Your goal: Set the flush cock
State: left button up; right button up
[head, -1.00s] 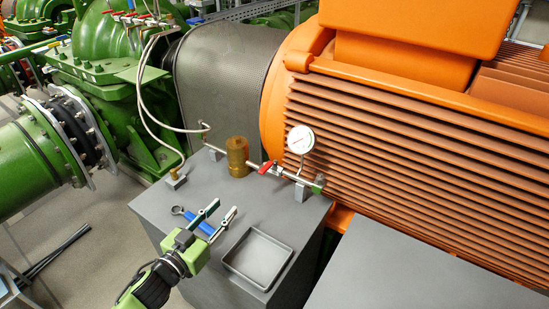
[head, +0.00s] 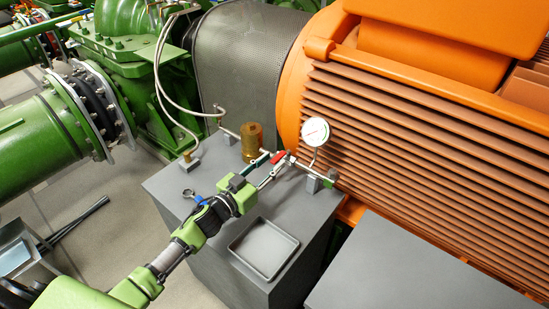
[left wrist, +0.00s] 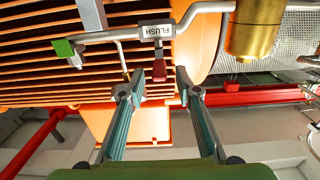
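The flush cock (left wrist: 155,31) sits on a thin steel pipe in the left wrist view, with a white label reading FLUSH. Its red lever (left wrist: 159,69) points down in that view. The red lever also shows in the head view (head: 278,157), between the brass cylinder and the gauge. My left gripper (head: 275,161) is open at the lever. In the left wrist view its two fingers (left wrist: 157,85) stand apart, one on each side of the lever's end, with a gap showing on both sides. My right gripper is in neither view.
A brass cylinder (head: 252,141) and a round pressure gauge (head: 315,131) stand close by on the pipe line. A grey tray (head: 265,250) and a blue-handled wrench (head: 196,197) lie on the grey bench. The orange motor (head: 430,140) rises behind.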

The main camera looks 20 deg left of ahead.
aim_at(281, 156)
pick_arm(q)
jog(key=shift+x, duration=0.95)
jog(key=shift+w+d, duration=0.1)
jog(key=shift+w, duration=0.05)
grip_shut()
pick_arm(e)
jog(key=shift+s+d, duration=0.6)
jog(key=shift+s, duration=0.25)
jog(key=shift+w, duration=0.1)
